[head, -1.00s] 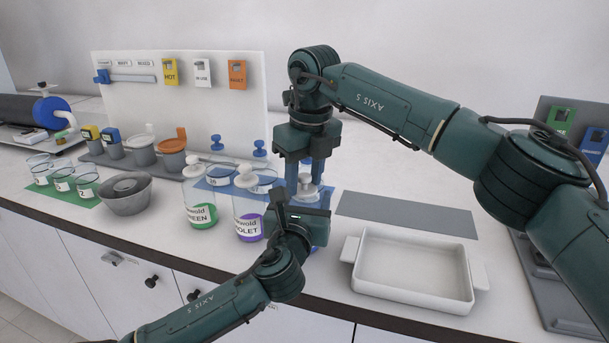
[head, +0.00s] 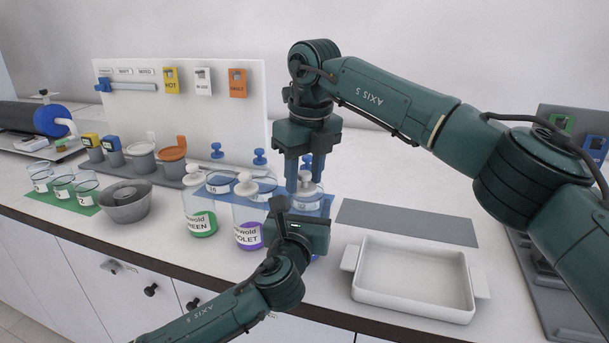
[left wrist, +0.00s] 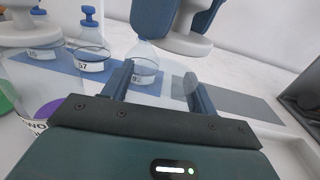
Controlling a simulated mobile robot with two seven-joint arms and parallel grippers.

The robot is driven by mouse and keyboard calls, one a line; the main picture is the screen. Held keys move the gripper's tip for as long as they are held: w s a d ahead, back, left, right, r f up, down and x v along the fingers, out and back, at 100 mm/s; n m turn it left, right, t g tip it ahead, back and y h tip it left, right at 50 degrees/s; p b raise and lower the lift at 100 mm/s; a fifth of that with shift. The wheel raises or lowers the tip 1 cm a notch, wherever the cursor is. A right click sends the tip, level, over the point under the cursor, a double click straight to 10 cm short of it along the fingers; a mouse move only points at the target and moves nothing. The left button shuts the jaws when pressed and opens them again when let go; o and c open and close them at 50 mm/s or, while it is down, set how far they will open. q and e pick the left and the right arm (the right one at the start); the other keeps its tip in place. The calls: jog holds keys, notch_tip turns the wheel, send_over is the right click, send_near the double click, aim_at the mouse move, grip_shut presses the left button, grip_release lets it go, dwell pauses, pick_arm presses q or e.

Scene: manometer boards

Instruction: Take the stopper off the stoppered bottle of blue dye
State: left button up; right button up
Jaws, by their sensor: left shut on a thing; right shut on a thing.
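The bottle of blue dye is mostly hidden behind my left gripper (head: 298,212) in the head view. Its clear glass (left wrist: 180,78) shows between the left fingers in the left wrist view, and the left gripper is shut on it. My right gripper (head: 305,188) points down from above, shut on the white stopper (head: 306,181). The stopper (left wrist: 182,42) also shows at the top of the left wrist view, between the right fingers. It appears raised above the bottle; the mouth is not clear enough to judge the gap.
Stoppered bottles labelled green (head: 201,212) and violet (head: 247,225) stand just left of my left gripper.

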aim_at(303, 171)
jog(key=shift+r, duration=2.05)
pick_arm(q)
jog(key=o, duration=1.5)
jog(key=shift+c, duration=0.2)
